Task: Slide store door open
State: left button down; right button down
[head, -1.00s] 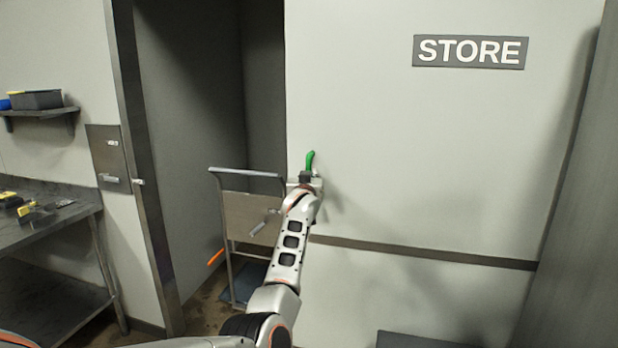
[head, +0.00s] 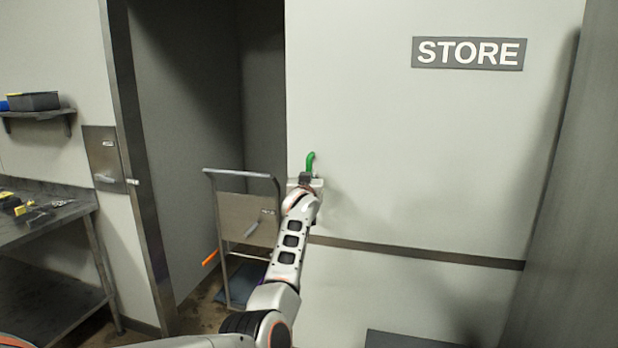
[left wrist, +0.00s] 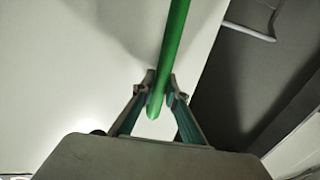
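The store door (head: 430,150) is a large pale panel with a dark rail across it and a STORE sign (head: 469,53). It stands partly open, with a dark opening (head: 190,120) on its left. Its green handle (head: 310,161) is near the door's left edge. My left gripper (head: 306,178) is at the handle. In the left wrist view the green handle (left wrist: 174,40) runs between the two fingers of my left gripper (left wrist: 161,92), which are closed in on both sides of it. My right gripper is not in view.
A trolley (head: 247,218) with a metal frame stands in the opening. A steel table (head: 50,225) with small yellow items is at the left, below a shelf (head: 40,115). A grey wall panel (head: 575,200) stands at the right. A dark low object (head: 410,339) is at the bottom.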

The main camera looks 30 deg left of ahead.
pick_arm(q)
jog(key=c, duration=2)
grip_release()
jog(key=shift+r, duration=0.1)
notch_tip(320, 180, up, 10)
